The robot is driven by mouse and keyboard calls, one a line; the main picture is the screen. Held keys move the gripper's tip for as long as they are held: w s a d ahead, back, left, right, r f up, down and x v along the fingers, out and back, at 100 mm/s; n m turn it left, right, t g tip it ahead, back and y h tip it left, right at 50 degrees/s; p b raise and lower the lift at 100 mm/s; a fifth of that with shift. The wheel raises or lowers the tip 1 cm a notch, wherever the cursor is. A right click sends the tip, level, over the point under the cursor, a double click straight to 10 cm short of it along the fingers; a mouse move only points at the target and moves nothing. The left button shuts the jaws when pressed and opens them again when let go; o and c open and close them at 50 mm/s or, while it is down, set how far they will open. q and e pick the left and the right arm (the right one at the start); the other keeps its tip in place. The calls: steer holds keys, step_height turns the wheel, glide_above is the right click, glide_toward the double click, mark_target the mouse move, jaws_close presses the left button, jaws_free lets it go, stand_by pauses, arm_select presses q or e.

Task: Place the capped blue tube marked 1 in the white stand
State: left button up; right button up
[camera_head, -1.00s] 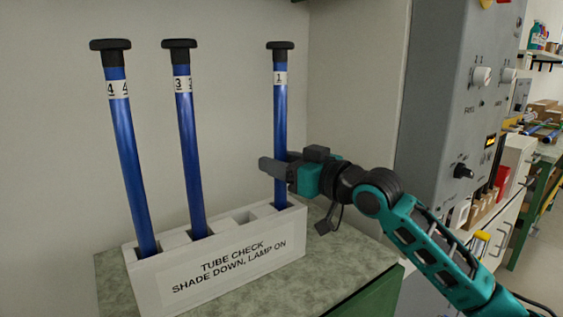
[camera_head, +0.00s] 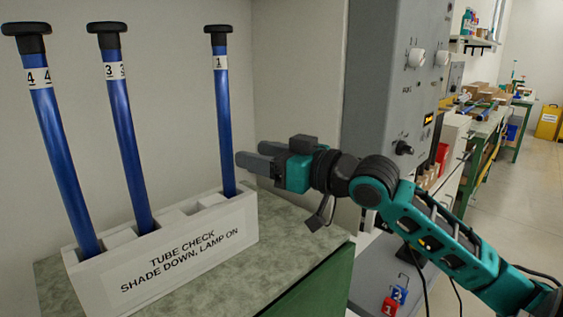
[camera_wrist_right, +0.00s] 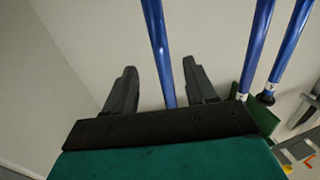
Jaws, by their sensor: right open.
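The blue tube marked 1 (camera_head: 224,120), with a black cap, stands nearly upright in the right-end hole of the white stand (camera_head: 248,222). My right gripper (camera_head: 246,158) is open, just right of this tube, with its fingers pointing at it and apparently clear of it. In the right wrist view, a blue tube (camera_wrist_right: 161,55) shows beyond the gap between the open fingers (camera_wrist_right: 158,78). My left gripper is not in view.
Capped blue tubes marked 3 (camera_head: 124,130) and 4 (camera_head: 62,145) stand in the stand, leaning. An empty hole lies between tubes 3 and 1. A grey panel with knobs (camera_head: 395,90) rises behind my right arm. Small red (camera_head: 390,306) and blue tags sit lower right.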

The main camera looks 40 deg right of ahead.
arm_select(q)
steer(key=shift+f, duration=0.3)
arm_select(e)
steer(key=shift+v, duration=2.05)
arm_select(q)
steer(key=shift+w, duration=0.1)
